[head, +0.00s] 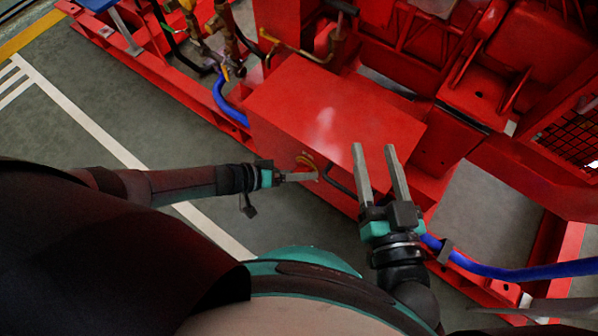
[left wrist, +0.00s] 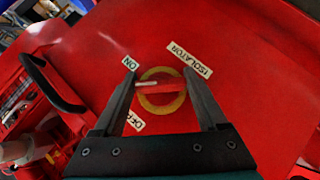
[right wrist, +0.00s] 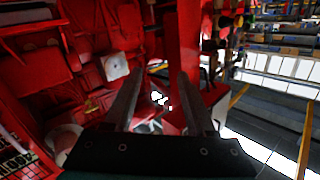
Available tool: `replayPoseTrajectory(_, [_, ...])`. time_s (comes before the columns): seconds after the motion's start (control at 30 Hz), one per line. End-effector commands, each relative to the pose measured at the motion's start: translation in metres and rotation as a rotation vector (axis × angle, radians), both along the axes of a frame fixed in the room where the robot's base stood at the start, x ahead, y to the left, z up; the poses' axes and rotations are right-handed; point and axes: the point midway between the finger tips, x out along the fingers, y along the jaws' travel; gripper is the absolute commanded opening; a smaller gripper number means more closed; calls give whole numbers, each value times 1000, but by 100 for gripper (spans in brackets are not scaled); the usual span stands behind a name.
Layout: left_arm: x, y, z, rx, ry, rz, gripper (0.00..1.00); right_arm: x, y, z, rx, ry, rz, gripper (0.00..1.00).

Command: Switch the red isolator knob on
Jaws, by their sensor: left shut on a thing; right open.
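The red isolator knob (left wrist: 160,88) sits in a yellow ring on the side of a red box (head: 335,105). Its bar lies nearly level in the left wrist view, with a white mark at its left end. That end points between the ON label (left wrist: 130,63) above and a partly hidden label (left wrist: 134,122) below. An ISOLATOR label (left wrist: 190,58) is at upper right. My left gripper (head: 314,177) is at the knob, its fingers shut on the bar's two ends. My right gripper (head: 374,150) is open and empty, over the box's near right edge in the head view.
A black handle (left wrist: 42,78) is on the box, left of the knob in the left wrist view. A blue hose (head: 520,270) runs at lower right, and another (head: 225,100) stands left of the box. Red frame and machinery lie behind. Green floor (head: 90,100) at left is clear.

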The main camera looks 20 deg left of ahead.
Motion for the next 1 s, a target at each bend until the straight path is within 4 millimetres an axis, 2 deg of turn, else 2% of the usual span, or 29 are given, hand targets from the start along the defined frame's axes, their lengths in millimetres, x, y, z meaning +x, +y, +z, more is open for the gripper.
replayPoseTrajectory(0.03, [0, 0, 0, 0, 0, 0, 45, 0, 0, 0, 0, 0, 0, 56])
replayPoseTrajectory(0.27, [0, 0, 0, 0, 0, 0, 19, 0, 0, 0, 0, 1, 0, 56])
replayPoseTrajectory(0.67, [-1, 0, 1, 32, -12, 0, 19, 6, -4, -3, -50, 70, 4, 56])
replayPoseTrajectory(1.0, [0, 0, 3, 136, -49, 0, 19, 13, -23, -19, -198, 303, 7, 56])
